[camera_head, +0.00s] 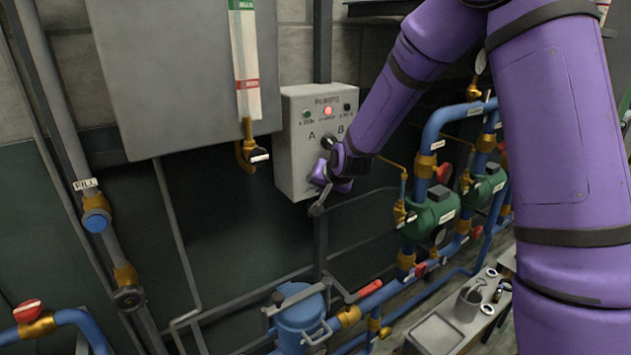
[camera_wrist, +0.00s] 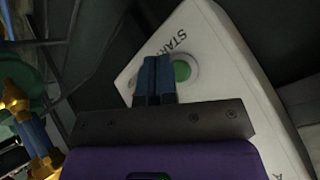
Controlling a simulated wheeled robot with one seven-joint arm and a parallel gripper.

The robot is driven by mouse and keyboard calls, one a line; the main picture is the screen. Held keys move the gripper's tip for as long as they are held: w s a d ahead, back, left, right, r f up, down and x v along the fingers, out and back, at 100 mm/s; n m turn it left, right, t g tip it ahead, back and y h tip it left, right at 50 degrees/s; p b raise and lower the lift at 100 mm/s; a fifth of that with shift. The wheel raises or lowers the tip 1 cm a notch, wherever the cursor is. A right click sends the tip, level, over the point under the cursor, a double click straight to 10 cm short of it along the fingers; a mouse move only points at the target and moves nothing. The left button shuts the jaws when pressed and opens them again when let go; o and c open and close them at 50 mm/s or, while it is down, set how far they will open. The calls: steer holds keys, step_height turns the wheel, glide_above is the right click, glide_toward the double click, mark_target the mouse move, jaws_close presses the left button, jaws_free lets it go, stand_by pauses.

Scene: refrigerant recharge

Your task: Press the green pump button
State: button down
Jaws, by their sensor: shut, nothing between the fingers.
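The green pump button (camera_wrist: 182,71) is a round green cap in a pale ring on the control box, beside lettering that reads as START. My gripper (camera_wrist: 157,62) is shut and empty, its two blue fingers together. In the wrist view the fingertips lie just left of the button and overlap the panel face; I cannot tell whether they touch it. In the head view the grey control box (camera_head: 295,150) hangs on the wall, with a lit red lamp at its top. There my gripper (camera_head: 319,180) is at its lower right, and I cannot make out the green button.
A dark selector knob (camera_head: 328,142) is on the box above my gripper. A grey cabinet (camera_head: 170,70) with a level gauge (camera_head: 246,65) is to the left. Blue pipes and green pumps (camera_head: 430,212) stand at the right, and a blue vessel (camera_head: 302,315) below.

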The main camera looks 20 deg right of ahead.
steer(key=shift+w+a, duration=0.1)
steer(key=shift+w, duration=0.05)
steer(key=shift+w, duration=0.2)
steer(key=shift+w+a, duration=0.2)
steer(key=shift+w, duration=0.3)
stand_by(0.8)
steer(key=shift+s, duration=0.15)
steer(key=shift+s+d, duration=0.3)
steer(key=shift+s, duration=0.45)
steer(key=shift+s+d, duration=0.25)
steer(key=shift+s, duration=0.55)
steer(key=shift+s+d, duration=0.3)
steer(key=shift+s, duration=0.5)
steer(key=shift+s+d, duration=0.25)
steer(key=shift+s, duration=0.55)
